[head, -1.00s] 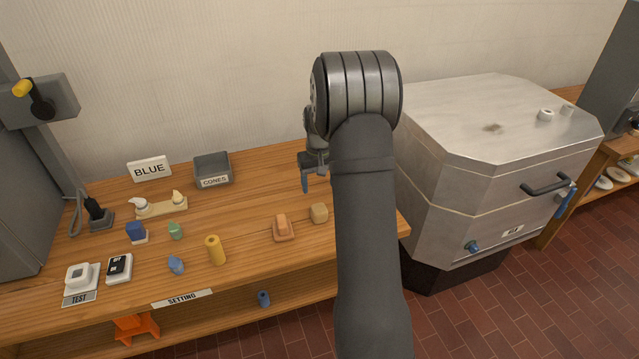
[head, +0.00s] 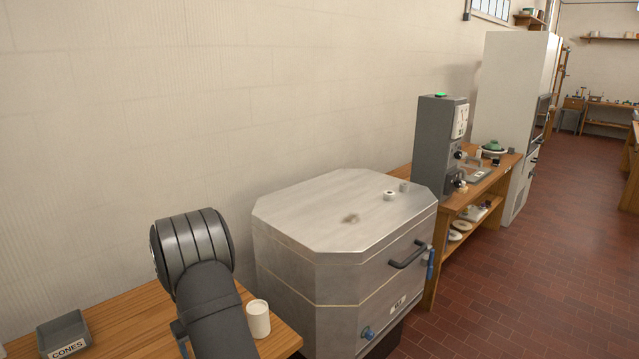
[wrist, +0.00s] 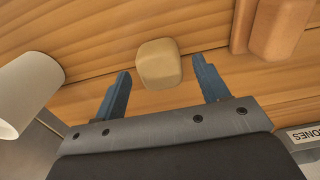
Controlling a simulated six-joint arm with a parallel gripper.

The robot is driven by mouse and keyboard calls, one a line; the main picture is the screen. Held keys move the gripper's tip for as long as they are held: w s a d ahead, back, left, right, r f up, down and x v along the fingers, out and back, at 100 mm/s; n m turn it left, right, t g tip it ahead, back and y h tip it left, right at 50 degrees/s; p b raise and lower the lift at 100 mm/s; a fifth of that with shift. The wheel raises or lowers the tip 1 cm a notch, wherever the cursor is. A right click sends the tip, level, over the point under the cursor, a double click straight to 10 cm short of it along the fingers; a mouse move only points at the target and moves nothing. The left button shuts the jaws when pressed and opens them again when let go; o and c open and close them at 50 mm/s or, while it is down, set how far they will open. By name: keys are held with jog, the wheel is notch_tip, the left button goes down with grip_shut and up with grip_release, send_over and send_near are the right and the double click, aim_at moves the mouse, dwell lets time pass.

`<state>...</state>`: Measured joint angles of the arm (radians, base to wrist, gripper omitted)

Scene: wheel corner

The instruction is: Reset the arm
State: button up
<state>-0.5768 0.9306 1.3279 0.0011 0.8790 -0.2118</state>
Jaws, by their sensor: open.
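My gripper shows in the wrist view (wrist: 160,72), with two blue fingers spread apart and nothing held between them. A tan rounded block (wrist: 158,50) lies on the wooden tabletop just past the gap between the fingertips. My arm stands at the lower left of the head view over the table's right end. It hides most of the gripper there.
A white cup (head: 258,319) stands on the table (head: 128,318) right of my arm; it shows tilted in the wrist view (wrist: 30,92). An orange block (wrist: 280,25) lies right of the tan one. The CONES bin (head: 64,333) is left. A metal kiln-like box (head: 335,240) stands right.

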jog(key=shift+r, duration=0.75)
jog(key=shift+f, duration=0.1)
